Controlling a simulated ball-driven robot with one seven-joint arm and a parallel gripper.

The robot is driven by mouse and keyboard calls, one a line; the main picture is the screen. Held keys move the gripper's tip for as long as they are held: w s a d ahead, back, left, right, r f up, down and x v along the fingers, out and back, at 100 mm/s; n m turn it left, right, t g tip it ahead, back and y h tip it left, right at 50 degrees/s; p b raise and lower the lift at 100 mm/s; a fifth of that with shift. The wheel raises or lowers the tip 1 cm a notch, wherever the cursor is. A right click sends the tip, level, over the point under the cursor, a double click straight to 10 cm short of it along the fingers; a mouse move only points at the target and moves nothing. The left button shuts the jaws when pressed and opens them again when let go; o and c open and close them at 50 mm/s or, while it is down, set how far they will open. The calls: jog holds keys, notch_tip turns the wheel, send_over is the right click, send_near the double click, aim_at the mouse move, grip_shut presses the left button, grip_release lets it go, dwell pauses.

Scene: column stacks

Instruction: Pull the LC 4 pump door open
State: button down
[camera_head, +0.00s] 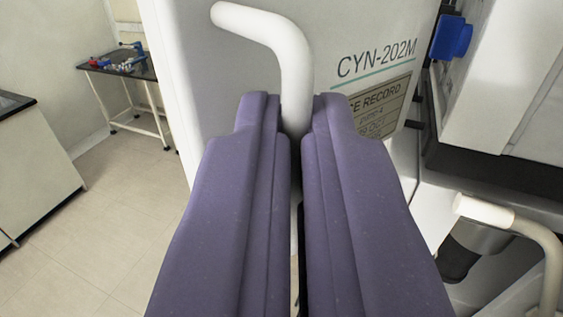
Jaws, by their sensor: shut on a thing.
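My gripper (296,112) has two purple fingers that fill the lower middle of the view. They are shut on a white bent handle (292,58), which rises between the fingertips and curves to the upper left. The handle stands in front of a large pale door panel (370,30) marked "CYN-202M", with a partly covered record label (382,108) below the lettering. The left edge of the panel shows beside the room. The lower part of the handle is mostly hidden by my fingers. No "LC 4" lettering is visible.
A second white handle (485,212) juts out at the right near a dark cylinder (462,255). A blue part (451,38) is at the upper right. A small table (125,68) with tools and a cabinet (35,170) stand at the left. Tiled floor (115,225) between them is clear.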

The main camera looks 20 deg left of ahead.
jog(key=c, duration=1.3)
grip_release()
jog(key=shift+w+d+f, duration=0.1)
jog(key=shift+w, duration=0.5)
jog(key=shift+s, duration=0.2)
